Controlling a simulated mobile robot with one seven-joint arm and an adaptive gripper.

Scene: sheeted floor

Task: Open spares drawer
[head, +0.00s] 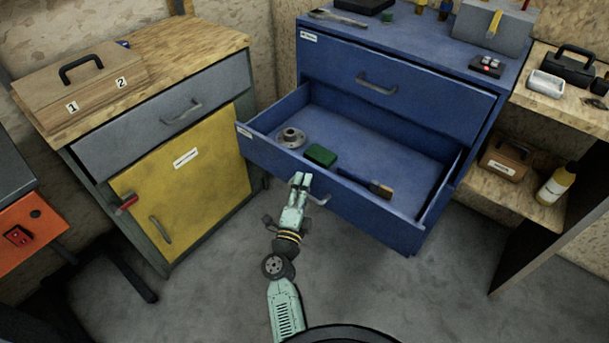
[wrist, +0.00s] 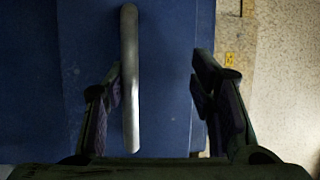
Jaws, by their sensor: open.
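The lower drawer (head: 390,218) of the blue cabinet is pulled well out, its inside visible. It holds a grey flanged part (head: 291,137), a green block (head: 320,155) and a brush (head: 379,189). Its label is too small to read. Its bar handle (head: 322,199) is on the front panel, partly hidden by my gripper (head: 301,179). In the wrist view, the handle (wrist: 130,80) stands between the two open fingers of my gripper (wrist: 155,85), closer to the left finger. I cannot tell whether that finger touches it.
The upper blue drawer (head: 400,92) is closed. A bench with a grey drawer (head: 165,115) and a yellow door (head: 190,185) stands left, with a wooden case (head: 85,80) on top. A wooden shelf unit (head: 520,190) stands right. Grey floor (head: 430,290) is clear in front.

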